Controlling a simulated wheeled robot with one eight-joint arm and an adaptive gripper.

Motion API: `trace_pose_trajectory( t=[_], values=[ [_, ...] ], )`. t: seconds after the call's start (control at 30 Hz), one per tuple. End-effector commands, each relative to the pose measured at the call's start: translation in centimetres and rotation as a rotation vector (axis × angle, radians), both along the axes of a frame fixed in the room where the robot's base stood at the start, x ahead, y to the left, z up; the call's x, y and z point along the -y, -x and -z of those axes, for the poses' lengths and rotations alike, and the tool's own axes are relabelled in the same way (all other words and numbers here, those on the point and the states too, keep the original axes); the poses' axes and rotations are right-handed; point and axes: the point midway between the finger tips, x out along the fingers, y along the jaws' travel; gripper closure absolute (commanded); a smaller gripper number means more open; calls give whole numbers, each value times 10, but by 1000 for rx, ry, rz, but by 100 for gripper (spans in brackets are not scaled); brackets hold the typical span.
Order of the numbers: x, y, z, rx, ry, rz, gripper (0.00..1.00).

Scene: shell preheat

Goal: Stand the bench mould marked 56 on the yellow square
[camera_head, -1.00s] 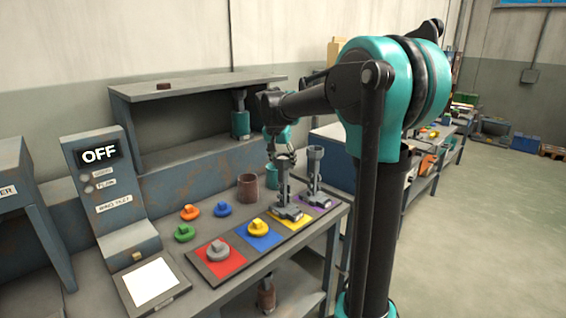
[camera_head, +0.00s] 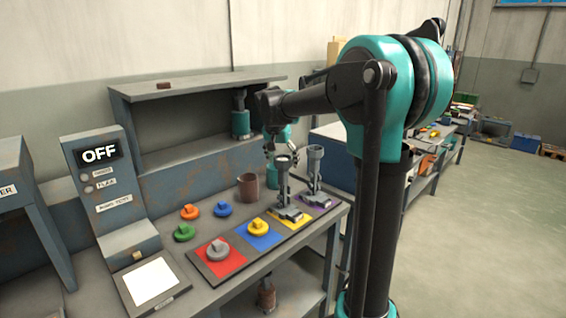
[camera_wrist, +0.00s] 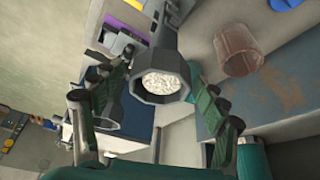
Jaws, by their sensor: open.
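A tall grey mould (camera_head: 283,180) stands upright with its foot on the yellow square (camera_head: 276,223). In the wrist view its open top (camera_wrist: 165,85) is filled with white grains and lies between my fingers. A second grey mould (camera_head: 315,170) stands on the purple square (camera_head: 322,198); it also shows in the wrist view (camera_wrist: 120,105) at the left. No number is legible on either mould. My gripper (camera_head: 281,151) is open around or just above the first mould's top, with gaps visible on both sides in the wrist view (camera_wrist: 162,108).
Red (camera_head: 220,268) and blue (camera_head: 262,238) squares hold a grey and a yellow knobbed piece. Orange, blue and green pieces lie left. The OFF panel (camera_head: 105,190) is at left, a shelf (camera_head: 195,90) behind.

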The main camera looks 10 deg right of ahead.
Motion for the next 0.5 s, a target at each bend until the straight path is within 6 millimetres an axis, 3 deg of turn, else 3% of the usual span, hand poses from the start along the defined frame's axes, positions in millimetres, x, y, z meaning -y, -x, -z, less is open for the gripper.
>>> trace_pose_trajectory(
  t=[0.5],
  values=[
    [-19, 31, -88, 0, 0, -1, 26]
  ],
)
